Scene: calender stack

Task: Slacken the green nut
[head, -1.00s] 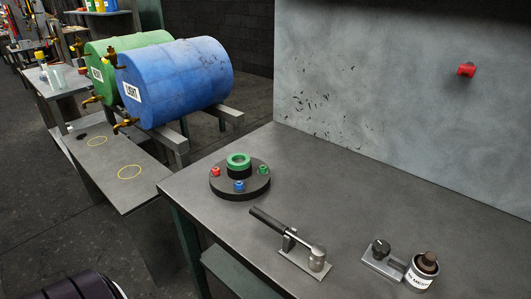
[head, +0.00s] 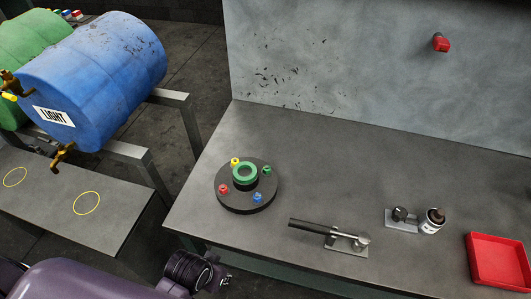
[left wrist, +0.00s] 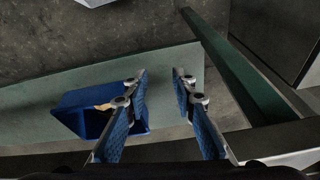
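A round dark disc (head: 246,203) lies on the workbench, with a thick green ring (head: 245,173) on a black hub at its centre. Small coloured pieces sit around the disc's rim: a green one (head: 266,170) at the right, a red (head: 224,189) at the left, a blue (head: 257,197) in front and a yellow (head: 235,162) behind. My left gripper (left wrist: 160,73) is open and empty in the left wrist view, above a low green shelf and a blue bin. In the head view my left arm shows at the bottom left, short of the bench. My right gripper is out of view.
A black-handled lever tool (head: 318,227) lies right of the disc. Further right are a clamp-like block (head: 401,216), a small bottle (head: 432,221) and a red tray (head: 499,262). The blue bin (left wrist: 75,113) lies below the gripper.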

